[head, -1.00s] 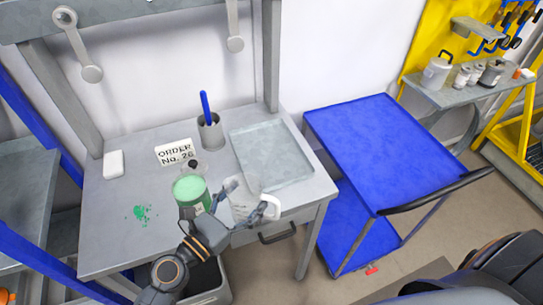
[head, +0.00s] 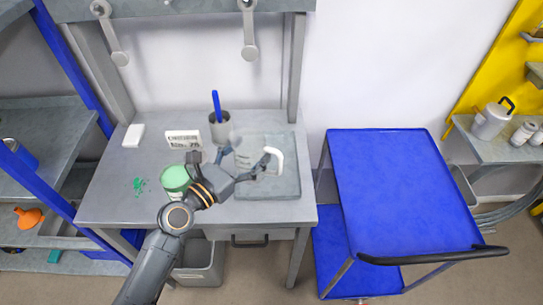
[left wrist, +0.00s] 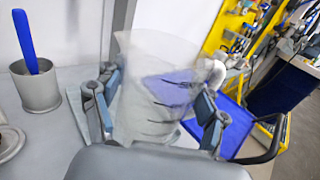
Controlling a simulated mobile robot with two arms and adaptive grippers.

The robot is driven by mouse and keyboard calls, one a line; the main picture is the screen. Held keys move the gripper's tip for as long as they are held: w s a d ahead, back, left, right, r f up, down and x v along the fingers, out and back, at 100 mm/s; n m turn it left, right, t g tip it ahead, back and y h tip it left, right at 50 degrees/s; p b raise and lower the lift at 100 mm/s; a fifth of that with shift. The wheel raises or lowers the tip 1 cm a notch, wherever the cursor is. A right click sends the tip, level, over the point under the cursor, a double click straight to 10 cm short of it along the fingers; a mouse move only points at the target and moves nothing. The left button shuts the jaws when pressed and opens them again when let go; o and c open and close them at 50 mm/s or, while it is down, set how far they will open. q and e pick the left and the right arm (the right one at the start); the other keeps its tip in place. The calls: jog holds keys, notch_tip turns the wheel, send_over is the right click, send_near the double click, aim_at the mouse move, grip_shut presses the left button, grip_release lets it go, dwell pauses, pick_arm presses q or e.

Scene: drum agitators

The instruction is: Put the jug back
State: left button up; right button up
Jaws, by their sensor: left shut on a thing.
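The clear jug (head: 247,150) with a white handle is in my left gripper (head: 243,163). In the head view it overlaps the grey tray (head: 287,187) on the right of the workbench. Whether its base touches the tray or hangs above it, I cannot tell. In the left wrist view the jug (left wrist: 155,95) stands nearly upright between the two fingers of the gripper (left wrist: 155,108), looks empty and has dark level marks. My right gripper is not in view.
A green-filled tin (head: 175,180) stands left of my gripper, partly behind my arm. A grey cup with a blue-handled tool (head: 219,130), an order card (head: 184,139) and a white block (head: 133,135) stand behind. A blue cart (head: 400,190) is at the right.

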aim_at(253, 147)
pick_arm(q)
jog(key=w, duration=0.1)
jog(key=w+d+f, duration=0.1)
jog(key=w, duration=0.1)
jog(key=w+f+b, duration=0.1)
jog(key=shift+w+d+f, duration=0.2)
jog(key=shift+w+d, duration=0.1)
jog(key=w+f+b, duration=0.1)
jog(key=f+b, duration=0.1)
jog(key=f, duration=0.1)
jog(key=w+d+f+b, duration=0.1)
jog(key=w+f+b, duration=0.1)
jog(key=w+d+f+b, duration=0.1)
jog(key=w+f+b, duration=0.1)
jog(key=f, duration=0.1)
jog(key=shift+d+f+b, duration=0.25)
jog(key=shift+f+b, duration=0.05)
jog(key=shift+f, duration=0.25)
jog(key=shift+r, duration=0.1)
jog(key=shift+s+f+b, duration=0.1)
jog(key=shift+f+b, duration=0.2)
jog(key=o, duration=1.1)
jog(key=shift+r, duration=0.1)
jog(key=shift+o, duration=0.9)
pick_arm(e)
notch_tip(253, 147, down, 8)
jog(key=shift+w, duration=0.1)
pick_arm(q)
jog(key=shift+r, duration=0.15)
